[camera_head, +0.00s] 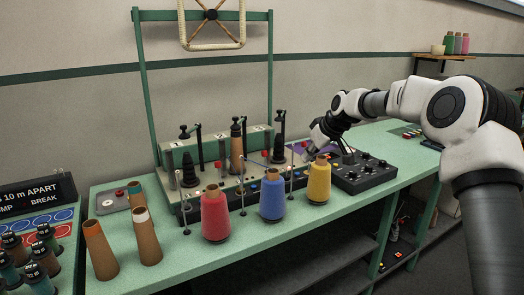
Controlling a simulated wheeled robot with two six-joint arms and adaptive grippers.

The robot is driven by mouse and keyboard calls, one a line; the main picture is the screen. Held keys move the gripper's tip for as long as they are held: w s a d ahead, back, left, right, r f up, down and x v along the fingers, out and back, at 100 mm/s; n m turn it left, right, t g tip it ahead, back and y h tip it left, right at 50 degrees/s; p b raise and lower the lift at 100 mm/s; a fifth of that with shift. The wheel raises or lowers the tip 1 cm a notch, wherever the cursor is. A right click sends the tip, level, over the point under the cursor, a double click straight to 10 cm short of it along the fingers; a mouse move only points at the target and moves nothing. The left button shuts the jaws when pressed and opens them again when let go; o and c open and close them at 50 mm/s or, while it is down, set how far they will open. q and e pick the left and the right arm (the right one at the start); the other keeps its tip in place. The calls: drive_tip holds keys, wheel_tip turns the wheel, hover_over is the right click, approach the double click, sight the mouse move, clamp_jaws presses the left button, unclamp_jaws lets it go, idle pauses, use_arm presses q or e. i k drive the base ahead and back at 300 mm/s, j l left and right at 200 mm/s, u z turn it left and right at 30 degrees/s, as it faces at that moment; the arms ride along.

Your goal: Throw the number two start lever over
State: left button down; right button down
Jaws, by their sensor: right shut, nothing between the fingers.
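The green tabletop machine (208,186) stands on the bench with three spindle stations in a row. Three thin metal levers with ball ends stand along its front: a left one (182,204), a middle one (242,186) and a right one (292,174). The middle one looks like the number two lever, though its label is too small to read. All three look close to upright. My right gripper (312,150) is shut and empty, above the machine's right end, apart from the middle lever. Its fingertips are small and partly lost against the dark parts behind. My left gripper is out of view.
Red (215,217), blue (272,199) and yellow (319,182) thread cones stand before the machine. A black control box (364,175) sits at its right. Bare brown cones (99,250) and a grey tray (115,202) are at the left. The bench's right end is mostly clear.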

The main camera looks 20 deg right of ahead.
sight(264, 153)
drive_tip(key=i, duration=1)
